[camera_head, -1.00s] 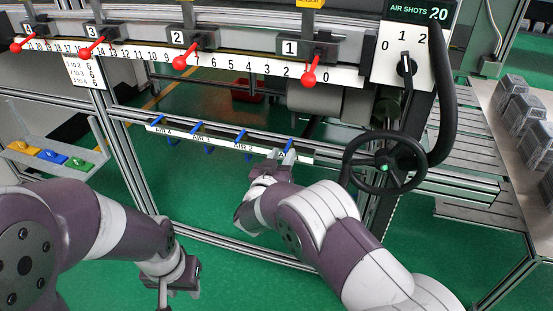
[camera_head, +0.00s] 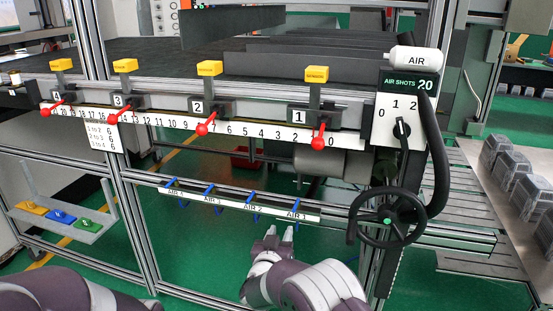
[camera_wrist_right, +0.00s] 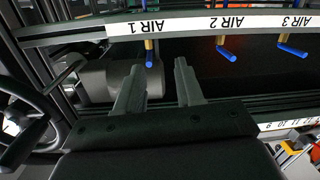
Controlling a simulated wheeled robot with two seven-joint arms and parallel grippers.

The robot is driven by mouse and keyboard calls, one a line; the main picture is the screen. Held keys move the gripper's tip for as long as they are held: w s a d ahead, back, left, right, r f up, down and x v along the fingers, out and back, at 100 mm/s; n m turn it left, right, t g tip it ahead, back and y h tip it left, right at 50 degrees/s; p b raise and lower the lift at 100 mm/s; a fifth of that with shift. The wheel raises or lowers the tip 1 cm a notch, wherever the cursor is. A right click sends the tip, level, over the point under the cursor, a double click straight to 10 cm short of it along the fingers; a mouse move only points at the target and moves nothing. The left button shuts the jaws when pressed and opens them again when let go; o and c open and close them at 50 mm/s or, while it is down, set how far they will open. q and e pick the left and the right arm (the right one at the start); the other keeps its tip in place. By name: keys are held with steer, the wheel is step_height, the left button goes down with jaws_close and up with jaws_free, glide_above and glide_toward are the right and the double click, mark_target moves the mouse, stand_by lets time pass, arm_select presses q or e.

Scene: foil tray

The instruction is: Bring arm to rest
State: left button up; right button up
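My right gripper (camera_head: 279,234) is in the lower middle of the head view, just below the labelled rail (camera_head: 240,203) with blue levers. In the right wrist view my right gripper's two fingers (camera_wrist_right: 158,88) stand apart with nothing between them. The blue AIR 1 lever (camera_wrist_right: 149,60) hangs just beyond the fingertips and looks apart from them. The AIR 2 (camera_wrist_right: 227,55) and AIR 3 (camera_wrist_right: 292,51) levers are to its right. My left arm (camera_head: 60,290) shows only at the lower left edge of the head view. Its gripper is out of view.
A black handwheel (camera_head: 388,219) stands right of my right gripper. Red-knobbed levers (camera_head: 318,143) line the numbered scale above. A small shelf (camera_head: 85,234) with yellow, blue and green pieces is at left. Green floor is open below.

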steer(key=s+a+f+n+g+y, duration=0.3)
steer(key=s+a+f+g+y, duration=0.15)
steer(key=f, duration=0.45)
steer(key=s+d+g+y, duration=0.1)
steer(key=s+d+g, duration=0.35)
steer(key=s, duration=0.45)
steer(key=s+d+g, duration=0.4)
steer(key=s+d, duration=0.1)
steer(key=s, duration=0.5)
steer(key=s+d+r+g+h, duration=0.1)
steer(key=s+d+r+g, duration=0.25)
steer(key=s+d, duration=0.7)
step_height(320, 180, up, 18)
steer(key=m+t+p, duration=0.1)
steer(key=p, duration=1.5)
steer(key=shift+s+d+r, duration=0.2)
steer(key=shift+s+d, duration=0.05)
steer(key=shift+d, duration=0.1)
steer(key=shift+t, duration=0.25)
